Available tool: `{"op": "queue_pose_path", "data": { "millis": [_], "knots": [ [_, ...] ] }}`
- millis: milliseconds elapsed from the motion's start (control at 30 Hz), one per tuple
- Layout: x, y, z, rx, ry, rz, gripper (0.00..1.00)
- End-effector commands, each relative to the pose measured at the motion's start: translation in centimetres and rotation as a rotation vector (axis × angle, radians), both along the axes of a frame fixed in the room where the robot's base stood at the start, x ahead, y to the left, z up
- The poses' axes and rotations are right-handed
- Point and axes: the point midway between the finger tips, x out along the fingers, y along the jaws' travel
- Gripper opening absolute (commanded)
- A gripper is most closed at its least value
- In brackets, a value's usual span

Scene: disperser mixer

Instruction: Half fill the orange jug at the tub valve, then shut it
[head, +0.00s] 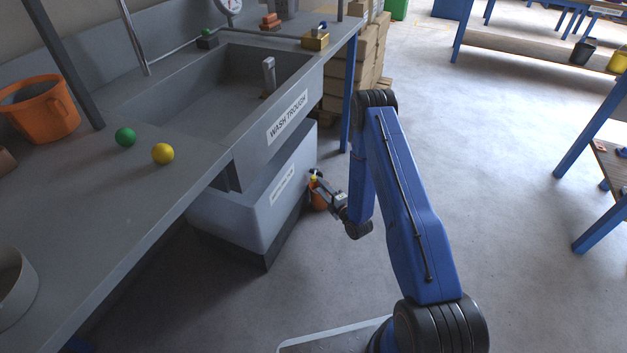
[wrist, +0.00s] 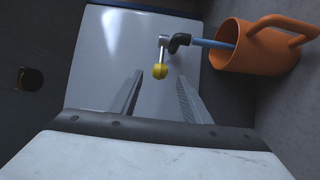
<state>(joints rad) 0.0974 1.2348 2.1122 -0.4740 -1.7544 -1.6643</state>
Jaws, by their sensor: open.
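The grey tub (head: 230,212) stands under the wash trough. In the wrist view its pale wall (wrist: 120,50) carries a valve with a metal stem, a yellow knob (wrist: 160,71) and a black elbow spout (wrist: 179,42). A blue stream (wrist: 207,43) runs from the spout into the mouth of the orange jug (wrist: 262,58). The jug's fill level is hidden. The jug (head: 318,202) is partly hidden behind my gripper in the head view. My gripper (wrist: 160,82) is open, its fingers on either side of the yellow knob in the picture; I cannot tell whether they touch it.
The wash trough (head: 290,77) is above the tub. An orange bucket (head: 40,108), a green ball (head: 125,137) and a yellow ball (head: 162,154) sit on the bench. Stacked boxes (head: 368,60) stand behind a blue leg.

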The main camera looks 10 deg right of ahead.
Motion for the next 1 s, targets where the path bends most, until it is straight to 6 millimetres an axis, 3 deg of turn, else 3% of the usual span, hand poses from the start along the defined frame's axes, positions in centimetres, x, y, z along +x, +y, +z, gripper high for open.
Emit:
{"op": "queue_pose_path", "data": {
  "millis": [200, 400, 833, 1000],
  "knots": [
    [3.5, 1.4, 0.1, 0.001, -0.002, 0.001, 0.43],
    [5.6, 2.2, 0.0, -0.001, 0.000, 0.001, 0.43],
    [6.4, 2.5, 0.0, 0.000, 0.000, 0.000, 0.43],
    [6.3, 2.5, 0.0, 0.000, 0.000, 0.000, 0.05]
  ]
}}
